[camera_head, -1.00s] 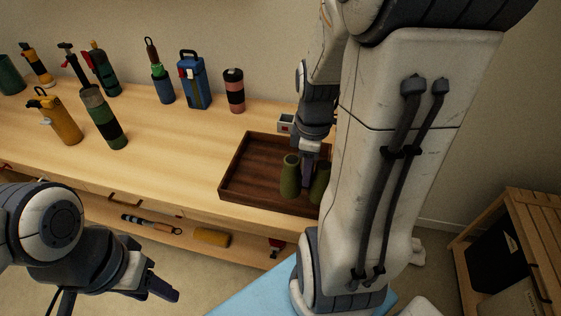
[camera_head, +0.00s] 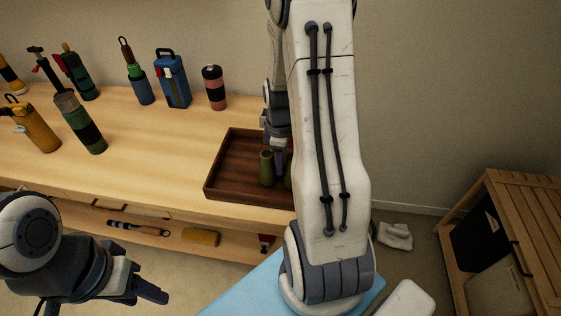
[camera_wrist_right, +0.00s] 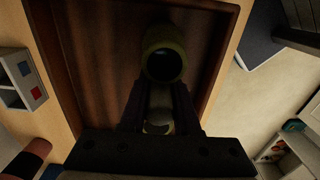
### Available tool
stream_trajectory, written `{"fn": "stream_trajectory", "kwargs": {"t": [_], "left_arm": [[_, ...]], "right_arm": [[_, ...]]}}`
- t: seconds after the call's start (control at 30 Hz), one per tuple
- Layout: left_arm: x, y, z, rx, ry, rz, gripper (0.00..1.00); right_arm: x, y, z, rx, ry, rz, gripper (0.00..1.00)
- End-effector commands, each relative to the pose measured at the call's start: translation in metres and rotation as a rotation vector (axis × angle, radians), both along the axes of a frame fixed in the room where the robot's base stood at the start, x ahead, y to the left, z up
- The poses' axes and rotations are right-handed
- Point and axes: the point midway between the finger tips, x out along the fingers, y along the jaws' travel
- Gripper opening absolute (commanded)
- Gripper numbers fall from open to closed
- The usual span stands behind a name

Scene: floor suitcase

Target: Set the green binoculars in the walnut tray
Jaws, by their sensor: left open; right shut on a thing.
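The green binoculars (camera_head: 266,168) are within the walnut tray's outline in the head view, partly hidden behind my right arm. The walnut tray (camera_head: 232,151) is a dark brown, low-walled tray on the bench. My right gripper (camera_head: 279,160) is shut on the binoculars. In the right wrist view, one round barrel of the binoculars (camera_wrist_right: 164,62) shows just beyond the fingers, over the tray floor (camera_wrist_right: 100,50). Whether the binoculars touch the tray floor is hard to tell. My left gripper (camera_head: 150,292) is open and empty, in front of the bench at lower left.
Several bottles stand on the bench, including a green and black one (camera_head: 81,124), a yellow one (camera_head: 35,127) and a pink and black one (camera_head: 214,88). A lower shelf holds a yellow block (camera_head: 201,238). A wooden rack (camera_head: 505,215) stands at right.

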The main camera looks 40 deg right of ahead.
Motion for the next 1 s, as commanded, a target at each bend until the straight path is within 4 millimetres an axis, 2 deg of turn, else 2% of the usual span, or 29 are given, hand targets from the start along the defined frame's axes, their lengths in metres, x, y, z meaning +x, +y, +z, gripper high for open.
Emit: {"fn": "stream_trajectory", "kwargs": {"t": [0.3, 0.33, 0.37, 0.4, 0.77, 0.87, 1.0], "left_arm": [[0.0, 0.0, -0.003, 0.0, 0.0, 0.0, 0.5], [0.0, 0.0, -0.002, 0.0, 0.0, 0.0, 0.5], [0.0, 0.0, -0.002, 0.0, 0.0, 0.0, 0.5], [0.0, 0.0, -0.002, 0.0, 0.0, 0.0, 0.5], [0.0, 0.0, 0.002, 0.0, 0.0, 0.0, 0.5], [0.0, 0.0, 0.002, 0.0, 0.0, 0.0, 0.5], [0.0, 0.0, 0.004, 0.0, 0.0, 0.0, 0.5]], "right_arm": [[0.0, 0.0, -0.004, -0.001, -0.001, 0.0, 0.0], [0.0, 0.0, -0.003, 0.0, 0.0, 0.0, 0.42], [0.0, 0.0, -0.003, 0.0, 0.0, 0.0, 0.53], [0.0, 0.0, -0.003, 0.0, 0.0, 0.0, 0.6], [0.0, 0.0, 0.002, -0.001, -0.001, 0.0, 0.6], [0.001, -0.001, 0.013, -0.002, -0.003, 0.0, 0.6], [0.001, -0.001, 0.042, -0.004, -0.006, 0.0, 0.6]]}}
